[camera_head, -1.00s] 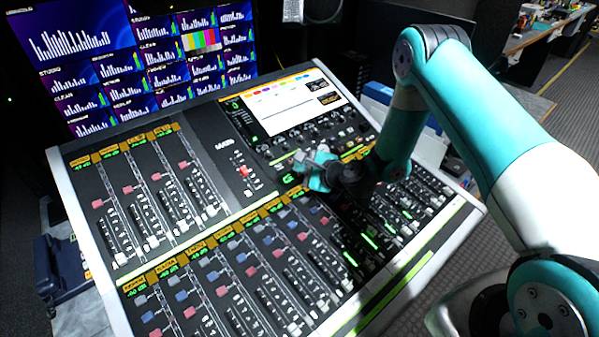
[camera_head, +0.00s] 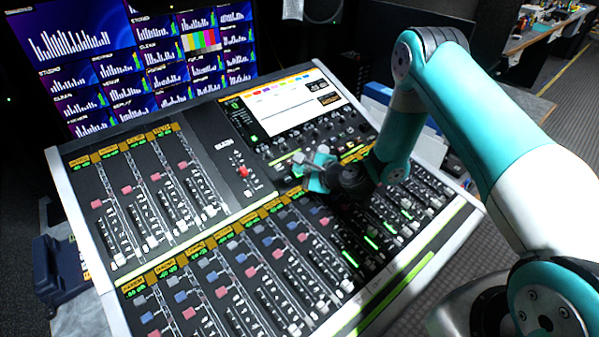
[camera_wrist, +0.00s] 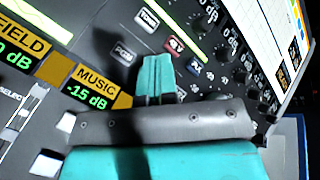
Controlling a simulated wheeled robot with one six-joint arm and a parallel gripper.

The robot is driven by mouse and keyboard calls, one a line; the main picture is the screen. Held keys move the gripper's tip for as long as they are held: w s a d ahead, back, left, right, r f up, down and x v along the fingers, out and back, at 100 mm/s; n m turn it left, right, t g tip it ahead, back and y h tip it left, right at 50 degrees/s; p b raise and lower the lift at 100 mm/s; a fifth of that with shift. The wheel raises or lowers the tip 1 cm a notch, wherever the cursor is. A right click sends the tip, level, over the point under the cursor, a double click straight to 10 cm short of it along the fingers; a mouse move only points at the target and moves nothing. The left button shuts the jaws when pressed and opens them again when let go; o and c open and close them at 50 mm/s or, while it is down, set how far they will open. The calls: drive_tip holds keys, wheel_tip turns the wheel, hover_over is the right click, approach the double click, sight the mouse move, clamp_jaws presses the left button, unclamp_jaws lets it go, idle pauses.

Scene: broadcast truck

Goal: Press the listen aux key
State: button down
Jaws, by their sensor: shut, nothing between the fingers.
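My gripper (camera_head: 300,162) is shut and empty, low over the middle of the mixing console (camera_head: 440,240). In the wrist view its teal fingertips (camera_wrist: 157,60) point at a small group of keys. A grey key (camera_wrist: 123,54) marked PGM is left of the tips and another grey key (camera_wrist: 147,18) is above them. A red key (camera_wrist: 176,45) is just above and right of the tips. A blue key (camera_wrist: 195,68) is to their right; its label is too blurred to read surely. I cannot tell which key is the listen aux key, or whether the fingertips touch the panel.
The console's screen (camera_head: 290,103) and rows of knobs lie above the keys. Fader strips fill the left and front. A yellow MUSIC label (camera_wrist: 97,80) is left of the fingers. Monitors (camera_head: 70,45) stand behind, and a workbench (camera_head: 535,35) is far right.

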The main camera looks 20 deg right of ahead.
drive_tip(key=shift+s+d+r+p, duration=0.1)
drive_tip(key=shift+s+r+p, duration=0.1)
drive_tip(key=shift+r, duration=0.2)
drive_tip(key=shift+s+d+r+p, duration=0.1)
drive_tip(key=shift+r+p, duration=0.1)
drive_tip(key=shift+r, duration=0.15)
drive_tip(key=r+p, duration=0.1)
drive_tip(key=s+r, duration=0.1)
drive_tip(key=r, duration=0.1)
drive_tip(key=r+p, duration=0.1)
drive_tip(key=shift+s+d+r+p, duration=0.3)
drive_tip(key=shift+s, duration=0.1)
idle(0.4)
